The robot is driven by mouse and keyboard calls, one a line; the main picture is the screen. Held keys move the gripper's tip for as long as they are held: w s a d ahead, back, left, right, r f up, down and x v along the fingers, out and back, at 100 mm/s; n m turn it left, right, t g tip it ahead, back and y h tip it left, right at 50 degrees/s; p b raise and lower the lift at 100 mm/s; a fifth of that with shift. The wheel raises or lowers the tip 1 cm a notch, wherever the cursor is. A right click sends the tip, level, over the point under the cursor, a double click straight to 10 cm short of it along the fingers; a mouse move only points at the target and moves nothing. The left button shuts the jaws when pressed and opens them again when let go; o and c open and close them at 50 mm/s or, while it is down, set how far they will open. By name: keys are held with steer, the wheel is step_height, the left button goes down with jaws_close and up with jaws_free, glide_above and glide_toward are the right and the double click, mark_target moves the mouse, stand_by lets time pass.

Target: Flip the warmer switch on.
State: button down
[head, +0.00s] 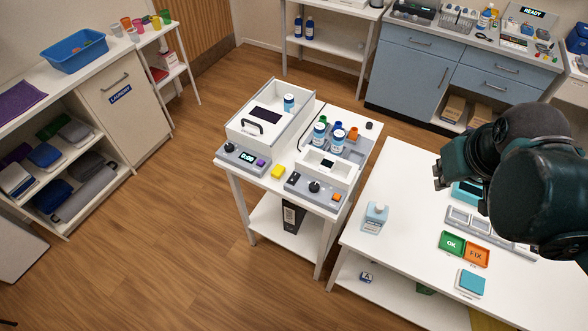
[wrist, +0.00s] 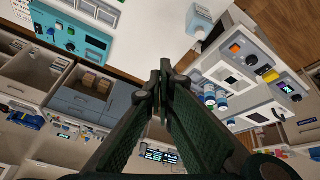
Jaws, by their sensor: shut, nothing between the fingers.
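On the small white table stand two grey-and-white units. The right unit (head: 318,190) has a front panel with a black knob, a small dark control at its left and an orange control (wrist: 235,48). The left unit (head: 240,158) has a lid with a black handle, a panel with a lit display, and a purple button. I cannot tell for sure which unit is the warmer, nor any switch's position. My gripper (head: 438,172) is shut and empty, above the right-hand white table, right of both units and apart from them. Its fingertips meet in the wrist view (wrist: 160,88).
White-labelled bottles (head: 319,133) stand behind the right unit. A yellow block (head: 277,172) lies between the panels. A teal device (wrist: 70,35) lies beneath my arm.

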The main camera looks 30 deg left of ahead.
steer(key=w+a+n+g+p, duration=0.1)
steer(key=w+a+n+p, duration=0.2)
steer(key=a, duration=0.9)
steer(key=n+g+h+p, duration=0.1)
steer(key=n+g+p, duration=0.15)
steer(key=n, duration=0.65)
glide_above(295, 175)
steer(key=s, duration=0.3)
step_height(295, 175, down, 9)
steer(key=shift+w+f, duration=0.15)
steer(key=shift+w, duration=0.05)
steer(key=shift+f, duration=0.2)
steer(key=shift+w+f, duration=0.35)
steer(key=shift+f, duration=1.9)
steer(key=shift+w+f, duration=0.3)
steer(key=shift+f, duration=1.95)
steer(key=shift+w+f, duration=0.35)
steer(key=shift+f, duration=1.9)
